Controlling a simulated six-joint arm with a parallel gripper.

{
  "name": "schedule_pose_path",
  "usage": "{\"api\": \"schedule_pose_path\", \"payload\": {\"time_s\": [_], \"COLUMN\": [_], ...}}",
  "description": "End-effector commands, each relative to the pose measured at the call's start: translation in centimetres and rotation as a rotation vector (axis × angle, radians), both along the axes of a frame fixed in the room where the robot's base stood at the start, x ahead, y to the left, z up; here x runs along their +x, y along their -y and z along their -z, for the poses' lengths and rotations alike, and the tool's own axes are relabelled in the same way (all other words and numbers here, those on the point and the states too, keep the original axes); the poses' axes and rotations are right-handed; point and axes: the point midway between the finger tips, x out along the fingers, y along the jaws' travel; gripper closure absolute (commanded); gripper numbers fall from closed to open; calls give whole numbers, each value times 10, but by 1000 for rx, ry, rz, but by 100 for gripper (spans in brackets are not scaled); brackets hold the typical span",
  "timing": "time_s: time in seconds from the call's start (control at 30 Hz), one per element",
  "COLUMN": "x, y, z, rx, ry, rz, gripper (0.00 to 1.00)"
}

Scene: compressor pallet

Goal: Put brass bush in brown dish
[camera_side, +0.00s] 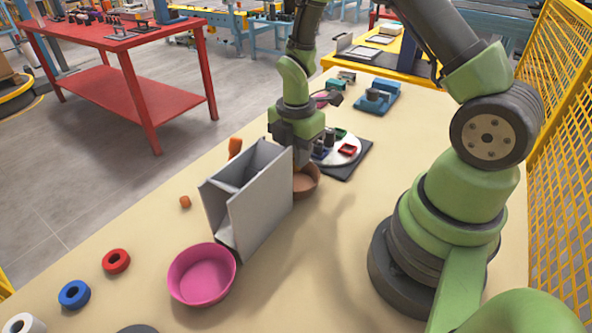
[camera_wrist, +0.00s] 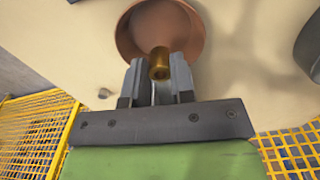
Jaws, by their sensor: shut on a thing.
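The brass bush (camera_wrist: 159,62) is a small gold cylinder with a hole in its top. In the wrist view it sits between the fingertips of my gripper (camera_wrist: 160,78), which is shut on it. The brown dish (camera_wrist: 137,42) is a round, shallow bowl, and the bush overlaps its near part in that view. In the side view the brown dish (camera_side: 309,184) stands just right of the grey shelf box, partly hidden. My gripper (camera_side: 299,160) is over the dish there, its fingertips and the bush hidden behind the box. I cannot tell the bush's height above the dish.
A grey open box (camera_side: 262,206) stands close to my gripper on the left. A pink bowl (camera_side: 202,274) is in front of it. Red (camera_side: 116,261) and blue (camera_side: 74,294) rings lie at the front left. A round white plate (camera_side: 339,150) with small parts lies behind the dish.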

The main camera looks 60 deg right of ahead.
Motion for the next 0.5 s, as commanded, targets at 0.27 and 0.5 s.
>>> {"api": "schedule_pose_path", "payload": {"time_s": [0.27, 0.5], "x": [0, 0], "y": [0, 0], "z": [37, 43], "rx": [-1, -1], "ry": [-3, 2], "rz": [1, 1], "gripper": [100, 100]}}
